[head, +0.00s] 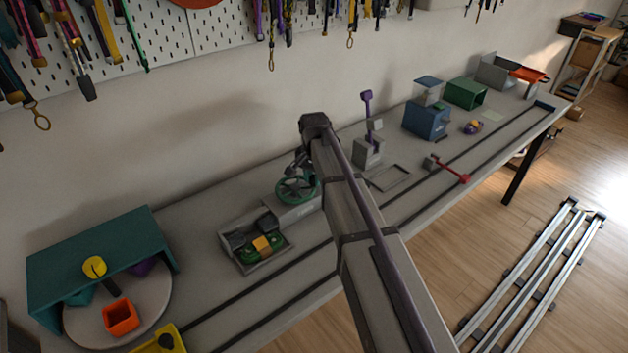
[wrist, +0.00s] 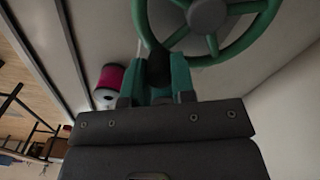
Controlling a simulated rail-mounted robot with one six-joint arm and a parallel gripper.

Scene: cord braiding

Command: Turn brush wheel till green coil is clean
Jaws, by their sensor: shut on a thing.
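In the head view my arm covers part of the wheel's right side. Green coiled material (head: 253,253) with an orange block on it lies in a grey tray left of the wheel; its cleanness is too small to tell.
A teal shelter (head: 100,250) over a round plate with an orange cup (head: 120,316) stands at the left. A purple lever (head: 367,103), a blue machine (head: 426,120) and a red handle (head: 455,172) are to the right. A magenta spool (wrist: 110,80) shows in the wrist view.

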